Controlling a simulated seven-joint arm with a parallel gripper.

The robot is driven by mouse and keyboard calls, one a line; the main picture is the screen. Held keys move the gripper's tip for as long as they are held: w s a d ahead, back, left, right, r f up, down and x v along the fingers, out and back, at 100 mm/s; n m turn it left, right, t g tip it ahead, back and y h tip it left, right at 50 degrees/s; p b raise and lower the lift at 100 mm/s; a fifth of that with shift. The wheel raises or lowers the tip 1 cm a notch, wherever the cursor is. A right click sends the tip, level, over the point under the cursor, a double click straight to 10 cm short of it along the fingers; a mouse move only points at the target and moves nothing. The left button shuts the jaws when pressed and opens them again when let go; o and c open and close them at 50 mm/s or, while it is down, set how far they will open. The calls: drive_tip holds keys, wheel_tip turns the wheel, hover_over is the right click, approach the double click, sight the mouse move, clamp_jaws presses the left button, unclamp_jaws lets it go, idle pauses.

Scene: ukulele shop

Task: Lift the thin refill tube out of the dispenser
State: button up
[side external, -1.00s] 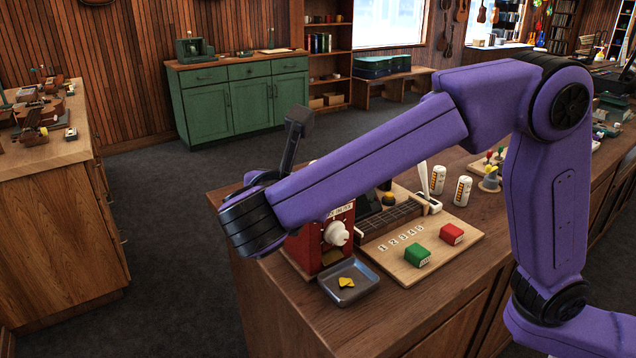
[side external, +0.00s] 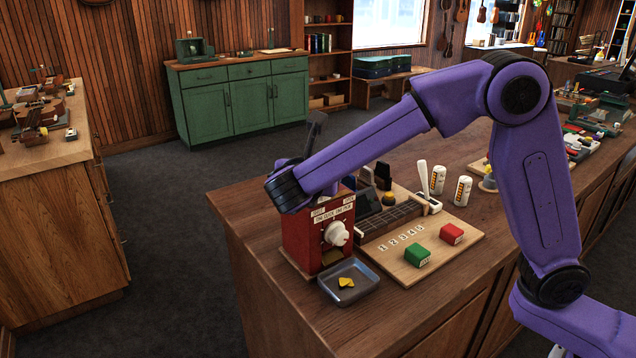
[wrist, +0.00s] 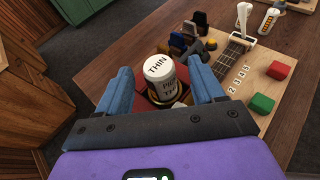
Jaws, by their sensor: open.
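The thin refill tube (wrist: 168,85) is white, with a cap marked "THIN", and stands up in the dispenser in the wrist view. The dispenser (side external: 300,245) is a red box with a white knob, at the near left end of the workbench. In the side view the tube is hidden by my arm. My gripper (wrist: 160,66) is open above the dispenser, with one blue finger on each side of the tube. Gaps show between the fingers and the tube. I cannot tell how far down the tube the fingers reach.
A grey tray (side external: 366,293) with yellow picks sits in front of the dispenser. To its right lies a wooden board (side external: 395,268) with numbers, a green box (side external: 417,255) and a red box (side external: 452,234). Two white tubes (side external: 462,191) stand behind. A fretboard (side external: 395,219) lies close beside the dispenser.

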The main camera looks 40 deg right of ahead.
drive_tip(key=shift+x, duration=1.2)
drive_tip(key=c, duration=1.1)
drive_tip(key=shift+o, duration=0.2)
drive_tip(key=shift+r, duration=0.15)
